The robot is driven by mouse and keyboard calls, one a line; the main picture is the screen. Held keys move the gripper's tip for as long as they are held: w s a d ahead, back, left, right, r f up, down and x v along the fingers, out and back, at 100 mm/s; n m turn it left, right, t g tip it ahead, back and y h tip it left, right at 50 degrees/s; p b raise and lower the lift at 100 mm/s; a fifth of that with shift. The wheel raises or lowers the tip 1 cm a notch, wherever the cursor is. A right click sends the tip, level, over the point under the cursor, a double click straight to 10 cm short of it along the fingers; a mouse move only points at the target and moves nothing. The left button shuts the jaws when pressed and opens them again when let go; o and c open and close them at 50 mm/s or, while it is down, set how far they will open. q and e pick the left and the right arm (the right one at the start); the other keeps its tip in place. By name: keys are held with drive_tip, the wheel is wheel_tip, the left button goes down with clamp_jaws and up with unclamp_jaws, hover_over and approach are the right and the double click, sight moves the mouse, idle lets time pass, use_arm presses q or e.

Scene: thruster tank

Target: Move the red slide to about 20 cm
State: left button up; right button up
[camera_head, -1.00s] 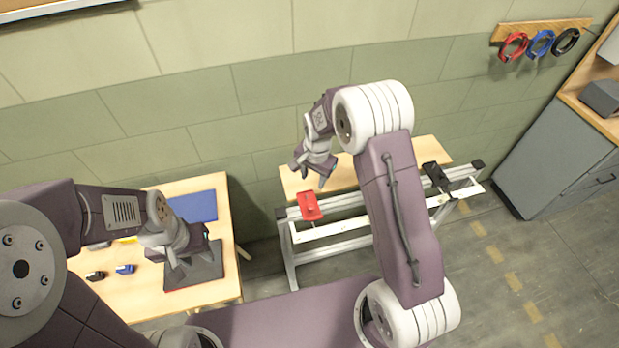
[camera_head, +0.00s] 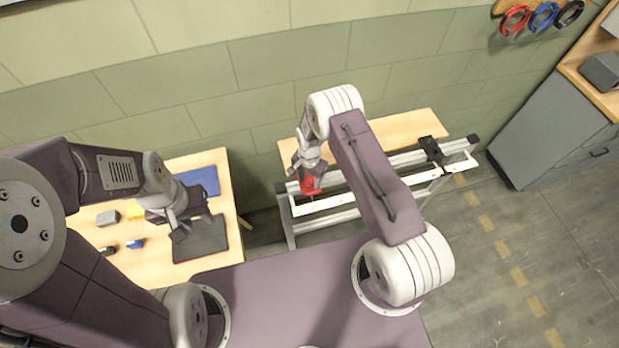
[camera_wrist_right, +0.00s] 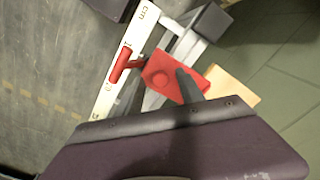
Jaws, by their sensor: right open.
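The red slide (camera_head: 311,189) sits near the left end of the rail (camera_head: 400,160) in the head view, partly hidden by my right gripper (camera_head: 311,172). In the right wrist view the red slide (camera_wrist_right: 192,80) has a round knob, and a red pointer arm reaches over the white scale (camera_wrist_right: 125,58) marked "cm". My right gripper (camera_wrist_right: 162,88) is open, its fingers on either side of the knob; contact cannot be told. My left gripper (camera_head: 188,220) appears open and empty above the left table.
A black slide (camera_head: 432,149) stands near the rail's right end. The left table (camera_head: 228,250) holds a dark pad (camera_head: 200,240), a blue mat (camera_head: 200,180) and small blocks. The rail between the two slides is partly hidden by my right arm.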

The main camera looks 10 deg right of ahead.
drive_tip(key=shift+s, duration=0.15)
drive_tip(key=shift+f, duration=0.15)
drive_tip(key=shift+c, duration=0.4)
drive_tip(key=shift+w, duration=0.25)
clamp_jaws()
drive_tip(key=shift+w, duration=0.1)
idle(0.5)
